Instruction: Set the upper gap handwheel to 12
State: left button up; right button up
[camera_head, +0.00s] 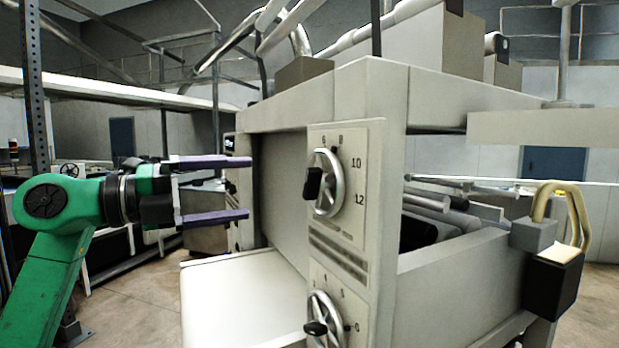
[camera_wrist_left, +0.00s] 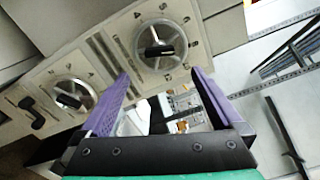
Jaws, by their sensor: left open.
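The upper gap handwheel (camera_head: 334,184) is a silver spoked wheel with a black knob on its left side in the head view. It sits on a pale plate (camera_head: 352,225) marked 6, 8, 10 and 12. Which number it is set to cannot be read for sure. In the left wrist view the upper handwheel (camera_wrist_left: 162,46) appears beyond and between the fingertips. My left gripper (camera_head: 250,188) is open and empty, its purple fingers left of the wheel in the head view and apart from it. My right gripper does not show.
A lower handwheel (camera_head: 325,318) with a black knob sits below on the same machine; it also shows in the left wrist view (camera_wrist_left: 72,94). A white table (camera_head: 235,300) juts out below my left gripper. A padlock-like block (camera_head: 552,282) hangs at the right.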

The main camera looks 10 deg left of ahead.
aim_at(306, 185)
pick_arm(q)
jog(key=p+x, duration=0.1)
jog(key=x, duration=0.4)
jog(key=p+x, duration=0.2)
jog(key=x, duration=0.3)
jog(key=shift+w+d+r+p, duration=0.1)
jog(key=shift+d+r+p, duration=0.1)
jog(key=shift+d+p, duration=0.1)
jog(key=shift+w+d+f, duration=0.15)
jog(key=shift+w+d, duration=0.3)
jog(key=shift+d, duration=0.15)
jog(key=shift+s+a, duration=0.25)
jog(key=shift+a, duration=0.15)
jog(key=shift+c, duration=0.3)
jog(key=shift+w+d+f, duration=0.1)
jog(key=shift+w+d, duration=0.05)
jog(key=c, duration=1.2)
jog(key=shift+c, duration=0.2)
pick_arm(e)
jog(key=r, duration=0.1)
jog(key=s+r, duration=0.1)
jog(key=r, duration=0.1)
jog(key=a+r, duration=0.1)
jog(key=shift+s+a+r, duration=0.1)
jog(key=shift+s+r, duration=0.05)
